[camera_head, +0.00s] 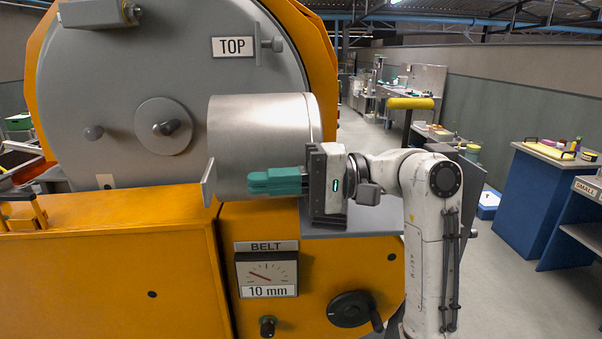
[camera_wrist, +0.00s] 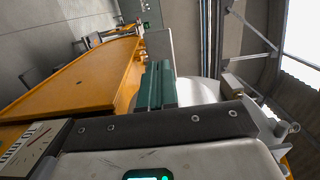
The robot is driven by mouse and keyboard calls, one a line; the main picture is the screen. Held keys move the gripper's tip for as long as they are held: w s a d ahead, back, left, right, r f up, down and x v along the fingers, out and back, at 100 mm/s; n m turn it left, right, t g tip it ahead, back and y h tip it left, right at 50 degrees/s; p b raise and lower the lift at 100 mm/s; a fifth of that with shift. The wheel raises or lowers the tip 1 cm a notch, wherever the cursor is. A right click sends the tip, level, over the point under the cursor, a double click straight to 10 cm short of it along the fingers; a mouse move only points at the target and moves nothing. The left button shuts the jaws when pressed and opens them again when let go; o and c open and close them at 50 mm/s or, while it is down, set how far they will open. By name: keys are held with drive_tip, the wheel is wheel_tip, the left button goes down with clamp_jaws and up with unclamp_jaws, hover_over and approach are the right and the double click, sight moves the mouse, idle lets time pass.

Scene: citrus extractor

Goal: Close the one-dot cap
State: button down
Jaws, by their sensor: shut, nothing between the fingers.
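No cap marked with one dot can be made out in either view. A large grey round machine face (camera_head: 60,130) carries a silver drum (camera_head: 262,130) that sticks out toward me. A small round plate with a knob (camera_head: 163,126) sits left of the drum. My gripper (camera_head: 252,182) has green fingers, shut and empty, pointing left in front of the drum's lower part. I cannot tell if they touch it. In the wrist view the green fingers (camera_wrist: 157,85) are together, with the pale drum (camera_wrist: 198,92) beside them.
A "TOP" label (camera_head: 232,46) with a latch handle is above the drum. Below are a "BELT" gauge (camera_head: 267,273) and a black handwheel (camera_head: 352,309) on the orange housing.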

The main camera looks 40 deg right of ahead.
sight(211, 186)
drive_tip(key=shift+p+x, duration=0.4)
drive_tip(key=shift+x, duration=2)
